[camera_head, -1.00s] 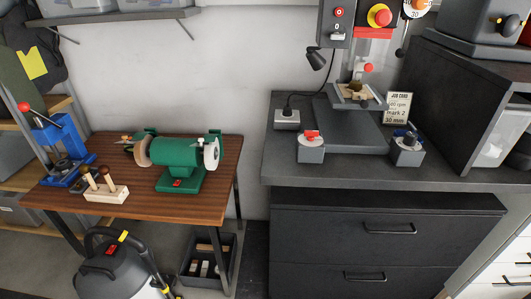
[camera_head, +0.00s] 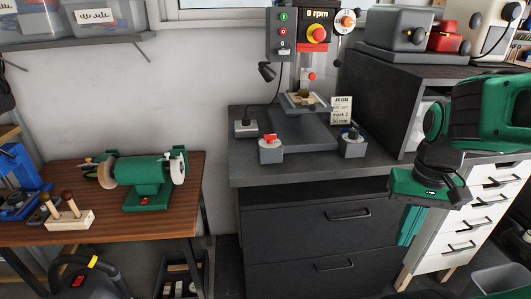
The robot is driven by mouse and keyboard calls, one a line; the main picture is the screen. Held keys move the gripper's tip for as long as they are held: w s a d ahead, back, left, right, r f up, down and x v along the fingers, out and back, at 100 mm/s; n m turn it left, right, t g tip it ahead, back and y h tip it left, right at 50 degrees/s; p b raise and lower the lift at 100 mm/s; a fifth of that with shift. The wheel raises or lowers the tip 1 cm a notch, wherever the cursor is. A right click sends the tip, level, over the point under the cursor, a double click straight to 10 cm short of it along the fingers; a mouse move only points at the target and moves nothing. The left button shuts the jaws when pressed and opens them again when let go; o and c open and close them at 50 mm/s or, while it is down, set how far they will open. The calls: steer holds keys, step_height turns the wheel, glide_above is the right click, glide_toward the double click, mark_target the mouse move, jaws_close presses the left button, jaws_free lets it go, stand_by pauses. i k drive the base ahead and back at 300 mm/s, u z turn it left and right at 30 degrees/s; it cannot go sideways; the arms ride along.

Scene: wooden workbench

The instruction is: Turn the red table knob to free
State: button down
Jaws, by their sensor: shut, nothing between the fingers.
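The red table knob (camera_head: 270,138) sits on a pale dial on top of a small grey box (camera_head: 271,155), at the front left of the drill press on the dark bench. Its dial markings are too small to read. My gripper (camera_head: 409,238) hangs at the right, in front of the dark drawer cabinet and beside the white drawers. Its teal fingers point down and are together, with nothing seen between them. It is well to the right of the red knob and apart from it.
A second grey box (camera_head: 352,149) with a dark knob stands right of the drill press base (camera_head: 302,135). A job card (camera_head: 341,110) stands behind it. A socket box (camera_head: 246,128) is at the left. A green bench grinder (camera_head: 147,175) stands on the wooden table.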

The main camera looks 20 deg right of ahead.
mark_target(270, 138)
steer(key=k, duration=1.25)
steer(key=u, duration=0.5)
steer(key=i, duration=1.65)
steer(key=z, duration=0.35)
